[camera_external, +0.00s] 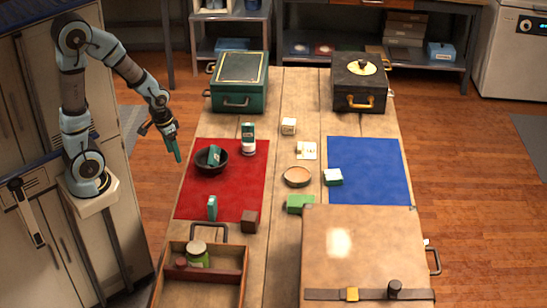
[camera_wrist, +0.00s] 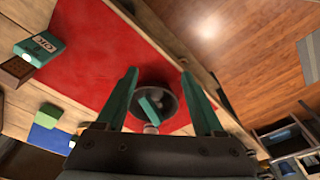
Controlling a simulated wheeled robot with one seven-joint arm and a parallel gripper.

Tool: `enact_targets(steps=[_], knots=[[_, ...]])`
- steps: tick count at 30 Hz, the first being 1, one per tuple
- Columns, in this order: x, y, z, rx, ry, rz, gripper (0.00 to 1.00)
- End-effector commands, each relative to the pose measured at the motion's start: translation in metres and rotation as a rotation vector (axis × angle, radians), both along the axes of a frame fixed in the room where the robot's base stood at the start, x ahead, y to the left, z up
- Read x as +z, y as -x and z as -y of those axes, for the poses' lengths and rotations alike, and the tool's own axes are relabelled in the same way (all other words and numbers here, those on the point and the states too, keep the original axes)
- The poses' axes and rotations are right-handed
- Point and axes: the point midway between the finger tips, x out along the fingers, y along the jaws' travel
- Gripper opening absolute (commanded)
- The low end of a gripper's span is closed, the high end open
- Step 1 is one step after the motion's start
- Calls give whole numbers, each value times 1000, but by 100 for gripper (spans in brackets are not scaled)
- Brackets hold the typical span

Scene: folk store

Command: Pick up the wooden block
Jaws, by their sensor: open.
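A dark brown cube (camera_external: 250,221), which looks like the wooden block, sits on the table at the front right corner of the red mat (camera_external: 240,190). In the wrist view the brown block (camera_wrist: 14,70) shows at the left edge, partly cut off, beside a teal box (camera_wrist: 38,48). My gripper (camera_external: 177,156) is in the air at the table's left edge, far left of and behind the block. In the wrist view my gripper (camera_wrist: 160,73) has its two teal fingers spread apart with nothing held between them.
A black bowl (camera_external: 205,168) with a teal item in it stands on the red mat, near my gripper. A white-and-green container (camera_external: 248,138), a green block (camera_external: 300,203) and an open wooden tray (camera_external: 240,262) are around. A large brown case (camera_external: 365,235) fills the front right.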

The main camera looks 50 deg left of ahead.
Motion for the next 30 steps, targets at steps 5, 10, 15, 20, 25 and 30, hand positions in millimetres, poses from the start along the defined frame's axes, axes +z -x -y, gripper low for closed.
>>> enact_targets(steps=[5,10,15,20,25,30], knots=[[-3,-3,9,-78,-20,-19,70],[-13,-12,42,-393,-116,-99,70],[-24,-24,82,-798,-284,-194,70],[-29,-35,125,-1157,-480,-268,70],[-29,-44,181,-1505,-739,-334,70],[-20,-44,249,-1795,-1051,-374,70]])
